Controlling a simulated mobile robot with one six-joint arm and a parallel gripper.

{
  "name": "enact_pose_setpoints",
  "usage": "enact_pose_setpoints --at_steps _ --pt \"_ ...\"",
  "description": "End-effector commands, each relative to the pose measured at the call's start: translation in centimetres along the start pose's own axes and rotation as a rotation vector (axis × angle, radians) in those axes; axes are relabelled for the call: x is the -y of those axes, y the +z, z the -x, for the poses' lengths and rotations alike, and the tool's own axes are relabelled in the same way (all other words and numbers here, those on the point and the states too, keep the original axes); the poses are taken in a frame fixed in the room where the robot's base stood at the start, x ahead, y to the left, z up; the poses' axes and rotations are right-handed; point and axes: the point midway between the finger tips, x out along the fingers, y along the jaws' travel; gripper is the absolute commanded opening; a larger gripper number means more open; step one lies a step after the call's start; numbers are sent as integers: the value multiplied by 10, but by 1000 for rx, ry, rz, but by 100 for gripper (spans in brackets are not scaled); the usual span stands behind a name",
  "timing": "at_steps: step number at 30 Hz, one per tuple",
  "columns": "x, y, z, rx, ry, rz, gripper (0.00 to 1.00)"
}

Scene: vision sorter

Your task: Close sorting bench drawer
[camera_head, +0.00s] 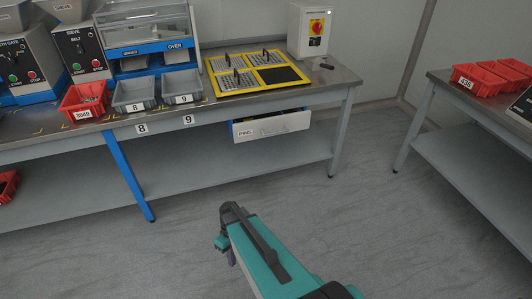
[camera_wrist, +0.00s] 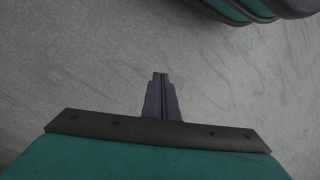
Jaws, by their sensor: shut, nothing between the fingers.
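The bench drawer (camera_head: 285,126) hangs under the sorting bench's top at its right part. It stands pulled out, with a white front labelled "PINS" and some dark contents showing behind the front. The sorting bench (camera_head: 335,92) has a grey metal top and a lower shelf. My gripper is low in front of the bench, well apart from the drawer; in the head view its fingers are mostly hidden by my arm. In the wrist view my gripper (camera_wrist: 161,95) is shut with its two fingers together and empty, over bare grey floor.
On the bench are a red bin (camera_head: 83,101), grey bins (camera_head: 134,95), a yellow-framed tray (camera_head: 222,88) and a white switch box (camera_head: 309,31). A second bench (camera_head: 440,80) with red bins stands at right. The floor between is clear. A blue leg (camera_head: 130,177) supports the bench's front.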

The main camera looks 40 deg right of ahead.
Motion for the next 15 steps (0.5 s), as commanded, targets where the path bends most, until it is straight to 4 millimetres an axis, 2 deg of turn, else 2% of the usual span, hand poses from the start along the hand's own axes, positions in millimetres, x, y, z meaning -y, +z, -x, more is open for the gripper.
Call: enact_pose_setpoints --at_steps 1,6,12,15 --pt "18 17 -14 32 11 -21 0" --pt "57 62 -50 119 69 -113 0" --pt "86 110 -77 189 146 -201 0" --pt "93 125 -84 206 175 -229 0"
